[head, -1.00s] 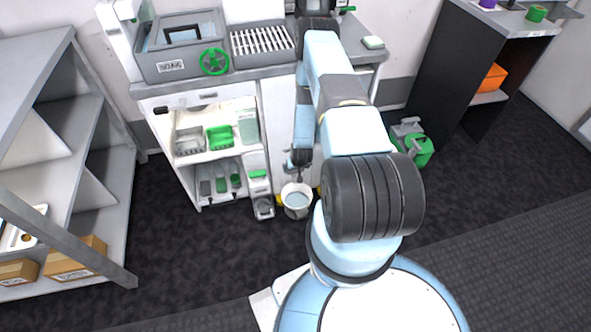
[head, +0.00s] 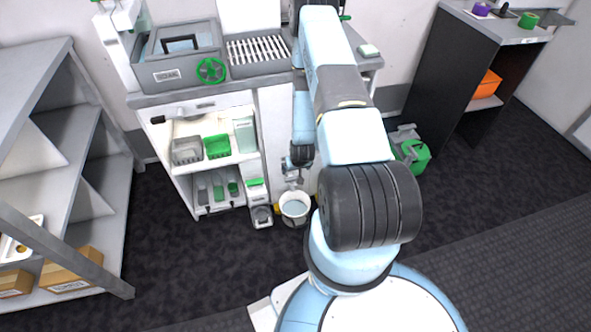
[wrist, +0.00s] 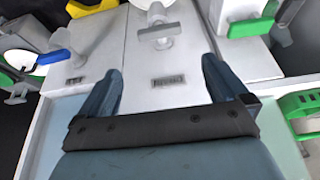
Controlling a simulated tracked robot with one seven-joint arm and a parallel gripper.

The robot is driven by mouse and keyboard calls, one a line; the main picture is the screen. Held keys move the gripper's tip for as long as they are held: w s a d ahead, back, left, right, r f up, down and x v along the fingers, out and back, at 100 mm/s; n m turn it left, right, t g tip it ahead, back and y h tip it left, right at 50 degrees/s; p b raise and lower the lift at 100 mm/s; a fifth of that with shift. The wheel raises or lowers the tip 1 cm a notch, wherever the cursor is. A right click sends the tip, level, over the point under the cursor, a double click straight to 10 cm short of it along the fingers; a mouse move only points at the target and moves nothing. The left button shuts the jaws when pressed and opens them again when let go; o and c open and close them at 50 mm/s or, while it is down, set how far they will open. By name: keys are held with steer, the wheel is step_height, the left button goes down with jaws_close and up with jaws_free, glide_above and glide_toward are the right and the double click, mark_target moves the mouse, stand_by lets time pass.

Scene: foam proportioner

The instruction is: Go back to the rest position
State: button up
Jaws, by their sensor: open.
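My gripper (wrist: 161,66) is open in the wrist view, with two blue fingers spread wide and nothing between them. Beyond the fingers is a pale grey panel (wrist: 142,60) with a small dark label, and a grey tap-like handle (wrist: 160,33) sits above it. In the head view my arm reaches forward and bends down in front of the cabinet. Its end (head: 292,180) hangs just above a white bucket (head: 294,207) in the picture; the fingers are too small to make out there.
A grey shelf (head: 50,110) with cardboard boxes is at left. A green canister (head: 414,155) stands right of the arm, near a dark desk (head: 450,90). The front floor is clear.

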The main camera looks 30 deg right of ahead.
stand_by(0.3)
steer(key=w+a+r+n, duration=0.1)
steer(key=w+r, duration=0.3)
steer(key=r, duration=1.2)
steer(key=w+a+r, duration=0.2)
steer(key=w+r, duration=0.1)
steer(key=r, duration=1.3)
steer(key=w+a+v, duration=0.1)
steer(key=a+v, duration=0.2)
steer(key=v, duration=1.9)
steer(key=s+a+r, duration=0.1)
steer(key=s+r, duration=0.4)
steer(key=s, duration=0.3)
steer(key=s+a+r+n, duration=0.1)
steer(key=s+a+r, duration=0.1)
steer(key=s+r, duration=0.4)
steer(key=s+a+r+t+y, duration=0.1)
steer(key=s+r, duration=0.5)
steer(key=s, duration=0.6)
steer(key=shift+a, duration=0.7)
